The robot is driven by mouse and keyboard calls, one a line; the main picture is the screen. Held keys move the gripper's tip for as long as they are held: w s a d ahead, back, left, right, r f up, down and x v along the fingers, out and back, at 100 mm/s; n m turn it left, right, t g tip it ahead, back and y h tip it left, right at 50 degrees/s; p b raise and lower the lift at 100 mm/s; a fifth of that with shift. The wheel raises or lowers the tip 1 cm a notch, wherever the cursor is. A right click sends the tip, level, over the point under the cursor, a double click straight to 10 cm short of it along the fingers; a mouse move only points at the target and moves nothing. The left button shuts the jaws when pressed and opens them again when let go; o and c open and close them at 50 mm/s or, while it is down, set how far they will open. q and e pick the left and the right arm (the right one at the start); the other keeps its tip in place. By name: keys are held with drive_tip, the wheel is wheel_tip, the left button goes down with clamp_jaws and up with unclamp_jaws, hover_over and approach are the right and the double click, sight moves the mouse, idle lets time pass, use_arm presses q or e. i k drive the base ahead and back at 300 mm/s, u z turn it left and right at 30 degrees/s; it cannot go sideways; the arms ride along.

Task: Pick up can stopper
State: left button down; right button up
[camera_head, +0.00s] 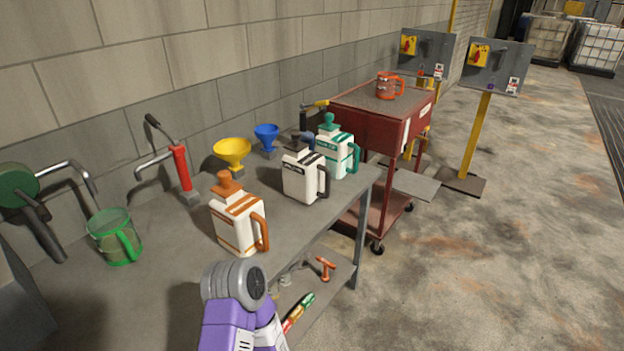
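Three white cans with coloured stoppers stand upright on the grey workbench (165,245). The nearest can (235,225) has an orange handle and an orange stopper (226,183) in its top. The middle can (302,178) has a dark handle and a dark stopper (296,143). The far can (334,150) has a green handle and a green stopper (329,123). A purple and grey part of my arm rises at the bottom centre, in front of the orange-handled can. No gripper fingers show.
A green jug (113,240), a red hand pump (182,168), a yellow funnel (232,152) and a blue funnel (267,137) share the bench along the wall. A red cart (368,128) with an orange jug (386,86) stands beyond. Open floor lies to the right.

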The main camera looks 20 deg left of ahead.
sight(228, 187)
drive_tip(key=z, duration=0.7)
drive_tip(key=i, duration=1.05)
drive_tip(key=u, duration=2.95)
